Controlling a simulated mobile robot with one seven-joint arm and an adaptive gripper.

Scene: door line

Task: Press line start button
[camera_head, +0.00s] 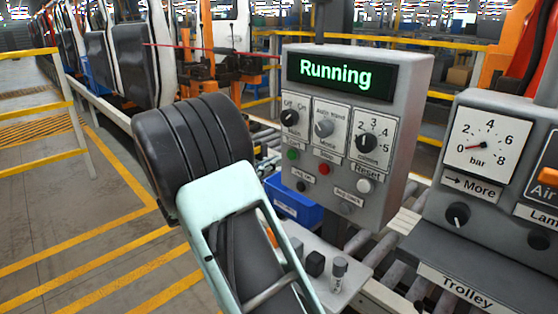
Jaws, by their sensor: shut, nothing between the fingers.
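A grey control box (405,120) stands right of centre. Its display (340,76) reads "Running" in pale letters on dark green. Below the knobs are a green button (293,154), a red button (323,169) and a white button (364,186) labelled "Reset". The small labels by the green and red buttons are too blurred to read, so I cannot tell which button is line start. My arm, a pale green link with a black ribbed part, fills the lower left of centre, left of the box.
The box carries three knobs (366,143). A second panel (437,195) with a pressure gauge (485,145) stands at the right. A blue bin (292,204) and a small grey shelf (350,283) lie below the box. Yellow rails (70,102) and open floor are at the left.

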